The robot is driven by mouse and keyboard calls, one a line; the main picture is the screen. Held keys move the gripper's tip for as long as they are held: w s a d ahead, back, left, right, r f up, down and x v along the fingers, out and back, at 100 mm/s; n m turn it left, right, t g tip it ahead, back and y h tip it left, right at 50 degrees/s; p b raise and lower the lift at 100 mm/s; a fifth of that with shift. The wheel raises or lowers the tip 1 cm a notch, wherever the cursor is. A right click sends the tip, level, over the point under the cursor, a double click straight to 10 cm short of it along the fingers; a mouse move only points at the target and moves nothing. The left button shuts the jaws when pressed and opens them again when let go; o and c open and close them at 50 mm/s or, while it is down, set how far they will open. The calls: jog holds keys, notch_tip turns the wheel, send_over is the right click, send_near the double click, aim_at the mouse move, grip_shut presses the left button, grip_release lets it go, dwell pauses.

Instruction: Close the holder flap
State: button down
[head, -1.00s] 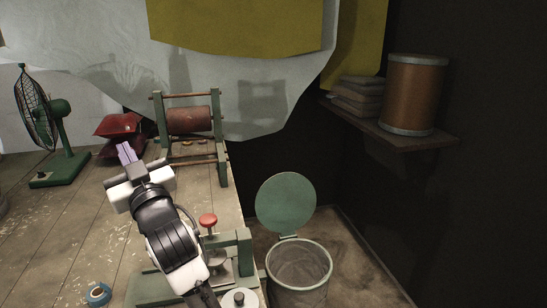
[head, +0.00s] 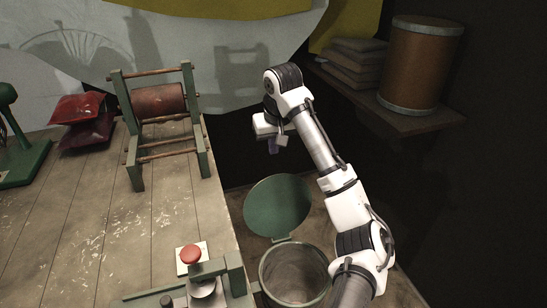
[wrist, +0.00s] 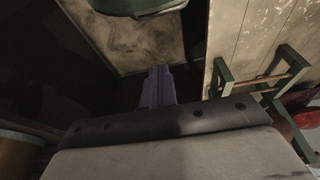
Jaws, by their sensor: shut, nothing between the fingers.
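The holder (head: 128,122) is a green frame standing on the wooden table at the back left, with a brown roll (head: 158,101) between its uprights and wooden bars across it. I cannot tell which part is its flap or how it is set. The frame also shows at the right of the wrist view (wrist: 222,72). My gripper (head: 273,147) hangs past the table's right edge, to the right of the holder and apart from it. Its purple fingers (wrist: 158,88) are shut and empty.
A green bin (head: 292,275) with its round lid (head: 278,207) raised stands beside the table. A shelf (head: 400,121) holds sacks and a drum (head: 420,65). The table middle (head: 90,225) is clear.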

aim_at(276, 204)
notch_tip(276, 204, down, 9)
jog(key=s+p, duration=0.1)
jog(key=p, duration=0.2)
jog(key=shift+s+p, duration=0.2)
jog(key=shift+p, duration=0.2)
dwell(0.3)
